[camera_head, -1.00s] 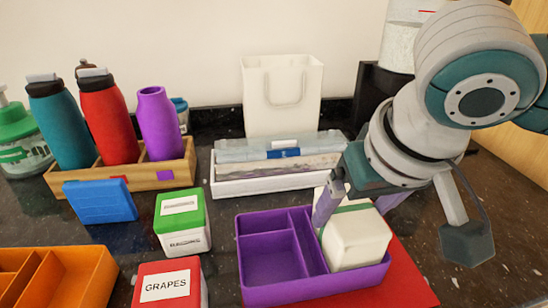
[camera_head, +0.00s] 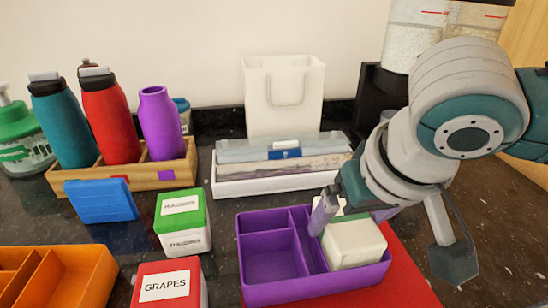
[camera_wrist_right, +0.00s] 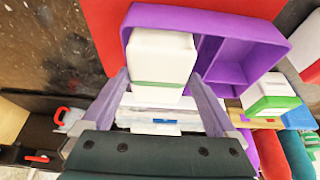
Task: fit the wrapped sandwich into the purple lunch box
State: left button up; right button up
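The wrapped sandwich (camera_head: 356,246), a pale block with a green band, lies in the right compartment of the purple lunch box (camera_head: 312,291). Its top looks about level. In the right wrist view the sandwich (camera_wrist_right: 162,55) shows beyond the fingertips, near one wall of the box (camera_wrist_right: 215,17). My right gripper (camera_head: 335,212) is at the sandwich's back end. Its fingers (camera_wrist_right: 161,78) are spread on either side of that end, with narrow gaps visible; it looks open. The back of the sandwich is partly hidden by the gripper. My left gripper is not in view.
The lunch box stands on a red mat (camera_head: 405,288). Left of it are a green-lidded box (camera_head: 183,222), a red grapes box (camera_head: 170,286) and an orange divided tray (camera_head: 85,290). Behind are a white tray (camera_head: 270,185), a paper bag (camera_head: 270,110) and a wooden bottle rack (camera_head: 120,175).

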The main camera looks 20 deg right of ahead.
jog(key=shift+s+d+f, duration=0.15)
jog(key=shift+s+f, duration=0.25)
jog(key=shift+f, duration=0.35)
jog(key=shift+r, duration=0.2)
jog(key=w+p+v, duration=0.1)
jog(key=p+v, duration=0.2)
jog(key=v, duration=1)
jog(key=s+a+f+n+y, duration=0.3)
jog(key=s+a+f, duration=0.1)
jog(key=a, duration=0.2)
jog(key=s+d+f+n+g+h, duration=0.1)
jog(key=s+d+f, duration=0.3)
jog(key=s, duration=0.3)
jog(key=shift+f+n+h, duration=0.3)
jog(key=shift+f+h, duration=0.05)
jog(key=shift+h, duration=0.05)
notch_tip(320, 180, up, 40)
jog(key=p, duration=4)
jog(key=shift+p, duration=0.3)
